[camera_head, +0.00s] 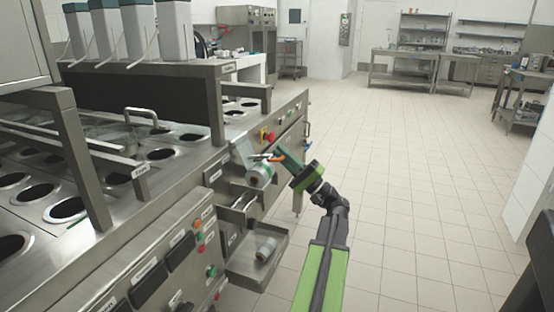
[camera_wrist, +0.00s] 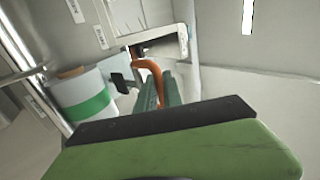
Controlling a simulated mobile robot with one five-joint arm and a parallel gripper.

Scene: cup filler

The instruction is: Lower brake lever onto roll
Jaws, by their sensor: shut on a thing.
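The film roll (camera_head: 261,176), white with a green band, sits on the front of the filling machine. It also shows at the left of the wrist view (camera_wrist: 80,104). The brake lever (camera_wrist: 150,68) has an orange curved handle, and a dark piece reaches left from it towards the roll. In the wrist view, my gripper (camera_wrist: 162,85) is shut on the brake lever, just right of the roll. In the head view, my gripper (camera_head: 281,157) is at the roll's upper right. Whether the lever touches the roll is unclear.
An open metal tray (camera_head: 279,262) below the roll holds a second roll (camera_head: 266,249). A panel with buttons (camera_head: 187,262) lies along the machine front. The tiled floor (camera_head: 420,190) to the right is clear, with metal tables (camera_head: 405,62) farther back.

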